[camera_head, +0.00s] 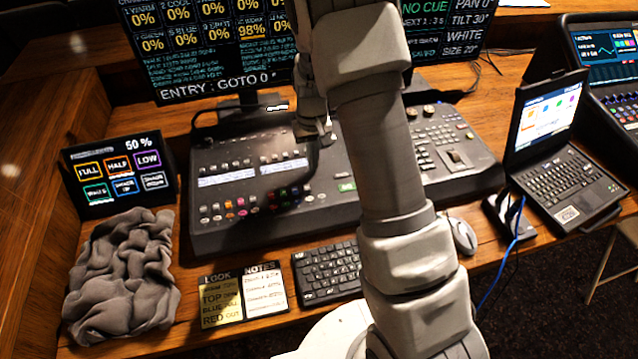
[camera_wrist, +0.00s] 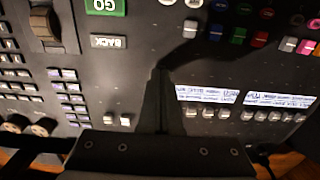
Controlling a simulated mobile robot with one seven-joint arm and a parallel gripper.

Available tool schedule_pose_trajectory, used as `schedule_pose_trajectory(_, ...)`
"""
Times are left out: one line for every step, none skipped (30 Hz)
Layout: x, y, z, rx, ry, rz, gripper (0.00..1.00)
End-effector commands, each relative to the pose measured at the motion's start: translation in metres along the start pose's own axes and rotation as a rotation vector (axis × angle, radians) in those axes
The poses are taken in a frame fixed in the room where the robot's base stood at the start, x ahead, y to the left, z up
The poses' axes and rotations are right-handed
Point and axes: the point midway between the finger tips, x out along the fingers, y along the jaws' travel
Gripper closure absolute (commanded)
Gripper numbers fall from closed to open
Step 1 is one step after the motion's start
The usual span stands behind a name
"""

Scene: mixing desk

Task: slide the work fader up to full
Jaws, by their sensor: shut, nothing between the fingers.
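The dark mixing desk (camera_head: 240,228) lies on the wooden table, partly hidden behind my arm. My gripper (camera_head: 324,140) is shut and empty, low over the desk's upper middle. Two pale caps (camera_wrist: 117,119) sit left of the fingers, several more (camera_wrist: 226,112) sit under the small displays, and a lone pale cap (camera_wrist: 190,28) sits beyond the tips. No label marks the work fader, so I cannot tell which cap it is. Contact with any cap cannot be made out.
A large monitor (camera_head: 205,60) behind the desk shows percentages, one highlighted at 98%. A small touchscreen (camera_head: 118,172) reads 50%. A grey cloth (camera_head: 122,275), note cards (camera_head: 243,294), a keyboard (camera_head: 327,272), a mouse (camera_head: 462,236) and a laptop (camera_head: 565,180) surround the desk.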

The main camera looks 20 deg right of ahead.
Motion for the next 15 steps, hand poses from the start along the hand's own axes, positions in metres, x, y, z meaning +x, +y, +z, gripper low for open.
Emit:
schedule_pose_trajectory(0.003, 0.0, -0.001, 0.0, -0.005, 0.0, 1.0)
schedule_pose_trajectory(0.003, 0.0, -0.002, 0.0, -0.005, 0.0, 1.0)
schedule_pose_trajectory(0.003, 0.0, -0.002, 0.0, -0.005, 0.0, 1.0)
schedule_pose_trajectory(0.003, 0.0, -0.002, 0.0, -0.006, 0.0, 1.0)
schedule_pose_trajectory(0.002, 0.0, -0.002, 0.0, -0.006, 0.0, 1.0)
schedule_pose_trajectory(0.002, 0.0, -0.002, 0.0, -0.006, 0.0, 1.0)
schedule_pose_trajectory(0.001, 0.0, -0.002, 0.0, -0.006, 0.0, 1.0)
schedule_pose_trajectory(-0.001, 0.0, -0.002, 0.0, -0.005, 0.0, 1.0)
schedule_pose_trajectory(-0.003, 0.0, -0.002, 0.0, -0.005, 0.0, 1.0)
schedule_pose_trajectory(-0.006, 0.0, -0.002, 0.0, -0.005, 0.0, 1.0)
schedule_pose_trajectory(-0.008, 0.0, -0.002, 0.0, -0.004, 0.0, 1.0)
schedule_pose_trajectory(-0.012, 0.0, -0.002, 0.0, -0.004, 0.0, 1.0)
schedule_pose_trajectory(-0.015, 0.0, -0.002, 0.0, -0.004, 0.0, 1.0)
schedule_pose_trajectory(-0.017, 0.0, -0.002, 0.0, -0.003, 0.0, 1.0)
schedule_pose_trajectory(-0.021, 0.0, -0.002, 0.0, -0.003, 0.0, 1.0)
